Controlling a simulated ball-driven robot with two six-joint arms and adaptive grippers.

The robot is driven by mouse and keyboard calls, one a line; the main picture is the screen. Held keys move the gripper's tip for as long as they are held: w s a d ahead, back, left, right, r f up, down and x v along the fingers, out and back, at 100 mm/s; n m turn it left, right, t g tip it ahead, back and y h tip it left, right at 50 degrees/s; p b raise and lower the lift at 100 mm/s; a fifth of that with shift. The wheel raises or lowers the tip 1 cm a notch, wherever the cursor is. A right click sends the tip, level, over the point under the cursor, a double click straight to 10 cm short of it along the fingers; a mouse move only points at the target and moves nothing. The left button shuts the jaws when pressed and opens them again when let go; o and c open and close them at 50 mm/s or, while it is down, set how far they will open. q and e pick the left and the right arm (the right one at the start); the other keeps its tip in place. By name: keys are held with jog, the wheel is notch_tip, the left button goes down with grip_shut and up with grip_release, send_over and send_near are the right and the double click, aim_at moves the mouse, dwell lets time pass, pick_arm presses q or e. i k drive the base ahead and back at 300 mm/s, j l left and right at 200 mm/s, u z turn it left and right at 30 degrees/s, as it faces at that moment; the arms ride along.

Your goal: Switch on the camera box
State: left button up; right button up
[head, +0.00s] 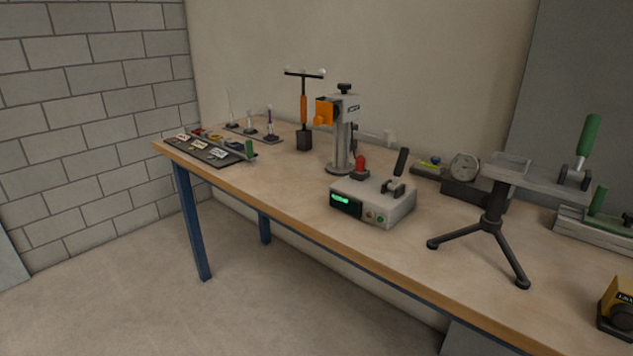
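A light grey box (398,212) stands near the front edge of the table's middle; it looks like the camera box. Its front has a black panel with a lit green display (342,199) and small round buttons (380,219), one of them greenish, to the right. On or just behind its top show a red dome-shaped part (360,163) and a black-handled lever (401,162) that stands up at a tilt. The lettering on the display is too small to read. Neither of my grippers is in view.
The wooden table (270,183) is bare left of the box. Behind the box stands a column stand (342,140) with an orange head (324,110). A dark tripod stand (492,215) is to the right, near a round dial gauge (464,168). A dark tray (205,150) lies far left.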

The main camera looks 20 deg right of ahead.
aim_at(402, 160)
jog(key=z, duration=1.2)
